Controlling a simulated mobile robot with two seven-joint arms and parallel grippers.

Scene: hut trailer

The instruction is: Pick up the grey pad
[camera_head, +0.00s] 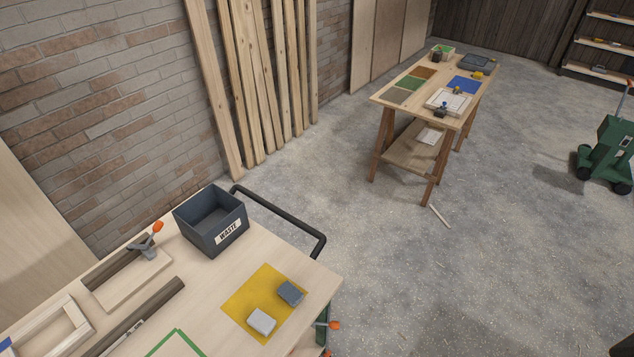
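Two small block-like pads lie on a yellow mat (243,302) near the right end of the near workbench. One is a light grey pad (262,321), nearer to me. The other is a darker slate-grey pad (291,293), behind it and to the right. The two pads lie apart, both flat on the mat. Neither of my grippers is in view.
A dark bin labelled WASTE (211,222) stands at the bench's back edge. Left of it are a clamp (148,249) on a board, a dark bar (135,316) and a wooden frame (50,333). A black rail (290,228) runs beyond the bench. A trestle table (425,97) stands farther back.

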